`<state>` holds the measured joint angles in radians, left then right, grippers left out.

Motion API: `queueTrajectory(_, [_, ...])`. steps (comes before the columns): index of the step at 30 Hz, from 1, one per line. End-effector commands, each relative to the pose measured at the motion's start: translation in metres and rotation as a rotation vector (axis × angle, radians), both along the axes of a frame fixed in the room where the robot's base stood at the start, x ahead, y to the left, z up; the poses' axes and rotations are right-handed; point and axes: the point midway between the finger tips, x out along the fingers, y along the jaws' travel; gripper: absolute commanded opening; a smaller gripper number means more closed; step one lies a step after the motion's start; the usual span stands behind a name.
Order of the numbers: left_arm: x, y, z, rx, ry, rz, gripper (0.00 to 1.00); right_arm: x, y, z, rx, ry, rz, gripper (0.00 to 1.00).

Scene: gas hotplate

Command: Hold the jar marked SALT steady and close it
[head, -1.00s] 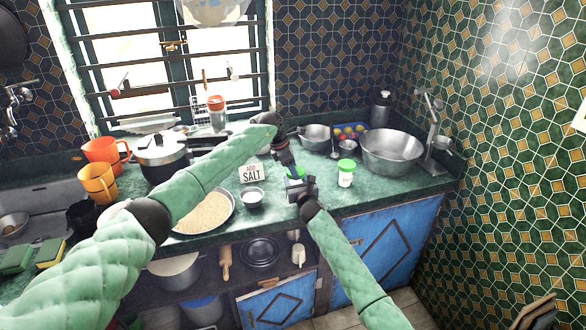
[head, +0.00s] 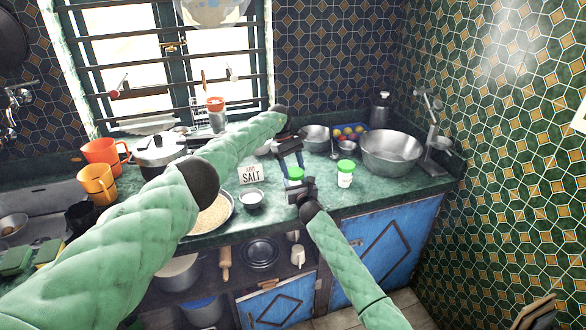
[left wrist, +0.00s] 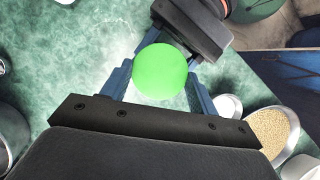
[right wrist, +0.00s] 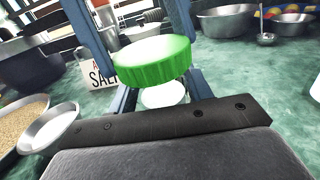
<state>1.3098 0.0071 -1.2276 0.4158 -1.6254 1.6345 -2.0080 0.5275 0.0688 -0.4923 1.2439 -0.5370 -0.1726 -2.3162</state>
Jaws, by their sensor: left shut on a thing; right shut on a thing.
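A small jar with a green lid (head: 295,173) stands at the counter's front, between my two grippers. No marking on it is readable. My right gripper (head: 300,190) is shut on the jar's pale body (right wrist: 163,96), just below the lid. My left gripper (head: 291,165) points down from above, shut on the lid, with a blue finger on each side. In the left wrist view the round lid (left wrist: 160,71) sits between the fingertips. The lid (right wrist: 152,61) sits over the jar in the right wrist view; whether it is fully seated I cannot tell.
A second green-lidded jar (head: 345,180) stands close on the right. A card reading SALT (head: 251,175) and a small bowl (head: 251,198) are on the left, with a grain plate (head: 212,215). A large metal basin (head: 391,153) stands at the right rear.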

Motion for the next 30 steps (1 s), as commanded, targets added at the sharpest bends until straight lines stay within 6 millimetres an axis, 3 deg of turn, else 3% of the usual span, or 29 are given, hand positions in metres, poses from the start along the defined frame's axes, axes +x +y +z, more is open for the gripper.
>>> queueTrajectory(6, [0.001, 0.001, 0.001, 0.000, -0.002, 0.002, 0.36, 0.000, 0.000, 0.000, 0.001, 0.000, 0.000, 0.00])
queueTrajectory(7, [0.001, 0.001, 0.001, 0.000, -0.002, 0.002, 0.62, 0.000, 0.000, 0.000, 0.001, 0.000, 0.000, 0.00])
queueTrajectory(10, [0.001, 0.001, 0.001, 0.000, -0.002, 0.002, 0.81, 0.000, 0.000, 0.000, 0.001, 0.000, 0.000, 0.00])
queueTrajectory(20, [0.000, 0.000, 0.002, 0.000, -0.001, 0.001, 0.82, 0.000, 0.000, 0.000, 0.001, 0.000, 0.000, 0.00])
queueTrajectory(30, [0.001, 0.001, 0.036, 0.001, -0.003, 0.001, 0.82, 0.000, 0.000, 0.000, 0.001, 0.000, 0.000, 0.00])
